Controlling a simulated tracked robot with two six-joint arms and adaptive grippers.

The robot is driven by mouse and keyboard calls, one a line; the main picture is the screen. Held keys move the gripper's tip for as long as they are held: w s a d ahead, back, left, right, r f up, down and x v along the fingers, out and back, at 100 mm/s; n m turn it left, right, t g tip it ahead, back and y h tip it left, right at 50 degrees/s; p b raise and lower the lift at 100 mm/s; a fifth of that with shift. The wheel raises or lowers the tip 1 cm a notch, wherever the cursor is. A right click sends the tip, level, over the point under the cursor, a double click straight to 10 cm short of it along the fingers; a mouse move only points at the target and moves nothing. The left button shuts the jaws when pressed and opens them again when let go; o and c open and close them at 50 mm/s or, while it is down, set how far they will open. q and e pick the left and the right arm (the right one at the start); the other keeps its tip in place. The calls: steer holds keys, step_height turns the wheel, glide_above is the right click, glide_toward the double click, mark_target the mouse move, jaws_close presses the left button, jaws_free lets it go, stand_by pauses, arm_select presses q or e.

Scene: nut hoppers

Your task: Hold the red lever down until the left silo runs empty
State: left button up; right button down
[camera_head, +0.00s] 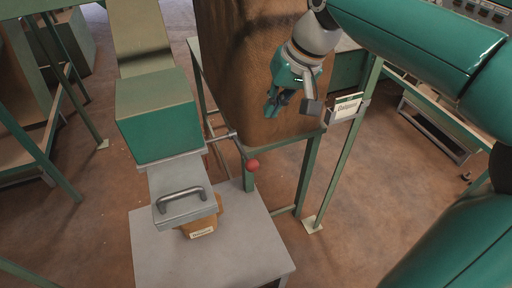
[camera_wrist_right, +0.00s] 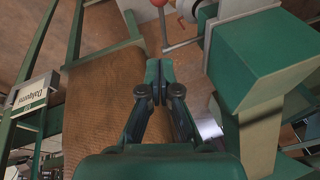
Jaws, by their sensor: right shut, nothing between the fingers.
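The red lever shows its round red knob (camera_head: 252,165) below the front edge of a tall brown bin, right of a green box with a grey outlet. A thin rod runs from near the lever to that outlet. The knob also shows at the top edge of the right wrist view (camera_wrist_right: 158,3). My right gripper (camera_head: 276,104) is shut and empty, in front of the brown bin's face, above and right of the knob and apart from it. I cannot tell which container is the left silo, and no fill level shows. My left gripper is out of view.
The brown bin (camera_head: 235,60) stands on a green frame. The green box (camera_head: 157,117) has a grey handled part (camera_head: 183,210) over an orange-brown labelled container (camera_head: 203,229) on a grey table (camera_head: 240,252). A white sign (camera_head: 348,105) hangs at the right. Floor at lower right is open.

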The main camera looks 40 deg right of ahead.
steer(key=shift+s+a+f+b+x, duration=0.15)
steer(key=shift+s+x, duration=0.25)
steer(key=shift+x, duration=1.65)
steer(key=shift+s+a+f+b+x, duration=0.15)
steer(key=shift+s+a+x, duration=0.2)
steer(key=shift+x, duration=1.7)
steer(key=shift+s+a+f+b+x, duration=0.15)
steer(key=shift+s+x, duration=0.35)
steer(key=shift+x, duration=1.55)
steer(key=shift+r, duration=0.2)
steer(key=shift+f, duration=0.1)
